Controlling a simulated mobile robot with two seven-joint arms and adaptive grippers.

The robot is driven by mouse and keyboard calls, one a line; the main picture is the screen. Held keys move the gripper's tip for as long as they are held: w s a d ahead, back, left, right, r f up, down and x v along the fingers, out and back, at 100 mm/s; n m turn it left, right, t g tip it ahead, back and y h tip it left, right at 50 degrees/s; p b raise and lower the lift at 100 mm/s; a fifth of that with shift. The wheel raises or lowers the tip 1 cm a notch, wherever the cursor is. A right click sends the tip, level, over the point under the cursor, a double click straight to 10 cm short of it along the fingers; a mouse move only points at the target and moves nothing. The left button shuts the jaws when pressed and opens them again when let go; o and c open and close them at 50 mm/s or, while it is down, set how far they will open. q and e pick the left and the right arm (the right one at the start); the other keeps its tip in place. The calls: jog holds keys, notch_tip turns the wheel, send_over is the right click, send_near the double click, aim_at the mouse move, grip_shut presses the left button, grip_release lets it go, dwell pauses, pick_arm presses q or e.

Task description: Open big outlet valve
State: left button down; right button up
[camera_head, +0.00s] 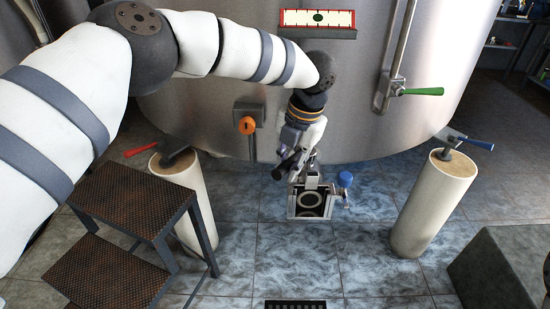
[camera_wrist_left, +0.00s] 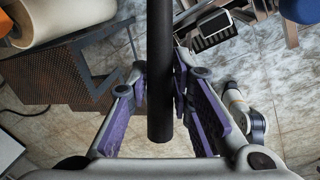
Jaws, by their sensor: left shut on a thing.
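The big outlet valve (camera_head: 312,203) sits low at the front of the steel tank, a square metal fitting with a round opening. My left gripper (camera_head: 296,150) reaches down to it from above. In the left wrist view, a black bar-shaped handle (camera_wrist_left: 160,120) runs between the purple-padded fingers of my left gripper (camera_wrist_left: 159,78), which are shut on it. Its near end sticks out past the fingers. In the head view the gripper hides most of this handle and where it joins the valve. My right gripper does not show.
An orange knob (camera_head: 247,125) and green lever (camera_head: 421,91) are on the tank. Pale posts carry a red lever (camera_head: 141,149) and a blue lever (camera_head: 480,144). Dark steps (camera_head: 112,282) stand left; floor before the outlet is mostly clear.

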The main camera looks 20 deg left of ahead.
pick_arm(q)
jog(key=shift+s+d+n, duration=0.1)
jog(key=shift+d+n, duration=0.9)
jog(key=shift+d, duration=0.05)
jog(key=c, duration=1.4)
grip_release()
jog(key=r, duration=0.4)
jog(key=d+r, duration=0.1)
jog(key=r, duration=0.3)
jog(key=d+r, duration=0.1)
jog(key=r, duration=0.3)
jog(key=shift+d, duration=0.15)
